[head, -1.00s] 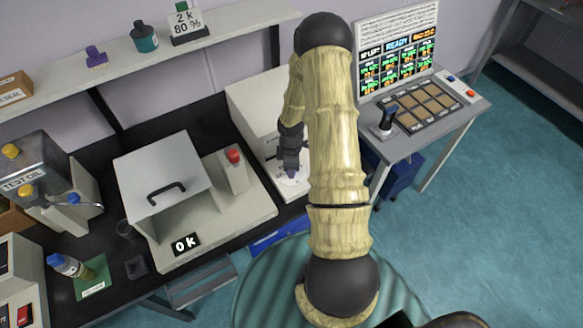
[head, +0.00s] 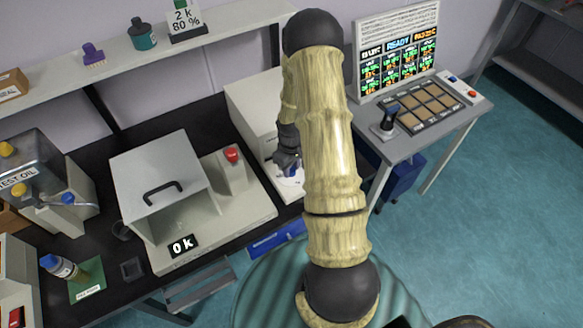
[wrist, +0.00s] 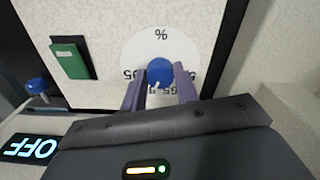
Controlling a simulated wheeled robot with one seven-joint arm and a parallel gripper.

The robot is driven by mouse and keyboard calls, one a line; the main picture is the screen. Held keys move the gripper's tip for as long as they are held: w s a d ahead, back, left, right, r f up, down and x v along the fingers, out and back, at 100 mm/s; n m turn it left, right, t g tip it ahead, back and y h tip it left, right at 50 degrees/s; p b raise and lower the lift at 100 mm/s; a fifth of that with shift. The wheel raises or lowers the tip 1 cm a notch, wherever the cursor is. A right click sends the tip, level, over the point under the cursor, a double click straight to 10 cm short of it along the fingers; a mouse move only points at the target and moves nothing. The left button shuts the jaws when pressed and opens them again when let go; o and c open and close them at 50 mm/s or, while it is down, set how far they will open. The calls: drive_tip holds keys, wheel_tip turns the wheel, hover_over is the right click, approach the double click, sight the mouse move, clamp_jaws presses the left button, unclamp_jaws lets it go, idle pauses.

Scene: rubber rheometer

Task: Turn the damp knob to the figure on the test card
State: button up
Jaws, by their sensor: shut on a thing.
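The test card (head: 186,22) on the shelf reads 2 k and 80 %. The damp knob (wrist: 159,70) is blue and sits on a white round dial (wrist: 165,42) marked with a % sign and figures, partly hidden. A pale mark on the knob points down in the wrist view, toward the fingers' side; the figure there is not clear. My gripper (wrist: 159,86) is shut on the knob, one purple finger on each side. In the head view my gripper (head: 288,166) is at the white machine's front, partly behind my arm.
An OFF display (wrist: 33,149) and a blue-ended lever (wrist: 37,87) are left of the dial, with a green tag (wrist: 70,57) above. A grey-lidded machine (head: 160,175) showing 0 k stands beside it. A console (head: 420,110) is at right.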

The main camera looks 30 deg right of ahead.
sight(291, 169)
drive_tip(key=shift+m, duration=0.3)
drive_tip(key=o, duration=1)
drive_tip(key=shift+c, duration=0.2)
drive_tip(key=shift+r, duration=0.1)
wheel_tip(291, 169, up, 17)
drive_tip(key=b, duration=0.1)
drive_tip(key=shift+r+b, duration=0.15)
drive_tip(key=shift+b, duration=0.25)
